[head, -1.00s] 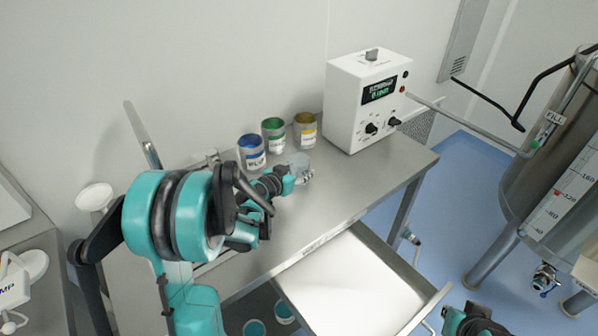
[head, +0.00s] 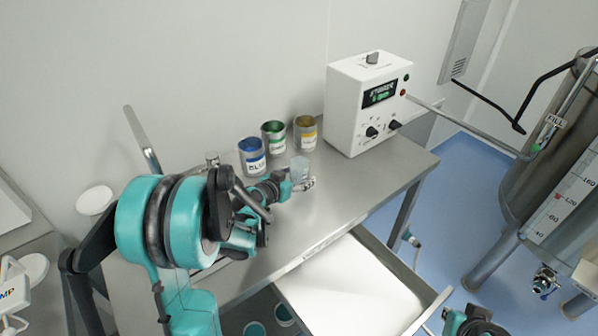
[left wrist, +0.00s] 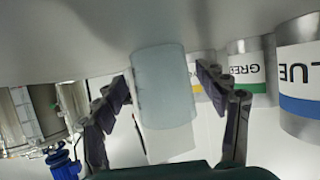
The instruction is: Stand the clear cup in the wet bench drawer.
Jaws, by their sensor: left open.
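The clear cup (head: 300,168) stands on the steel bench top, in front of the blue, green and yellow cans. My left gripper (head: 298,184) is at the cup and low over the bench. In the left wrist view the cup (left wrist: 163,90) shows between the two spread fingers of the left gripper (left wrist: 166,98), with gaps at both sides. The wet bench drawer (head: 350,285) is pulled out below the bench's front edge, and its white floor looks empty. Of my right arm only a part shows at the bottom right edge; its fingers cannot be made out.
The blue can (head: 252,157), green can (head: 274,137) and yellow can (head: 305,133) stand close behind the cup. A white instrument box (head: 362,105) stands at the back right. The bench top (head: 350,185) right of the cup is clear.

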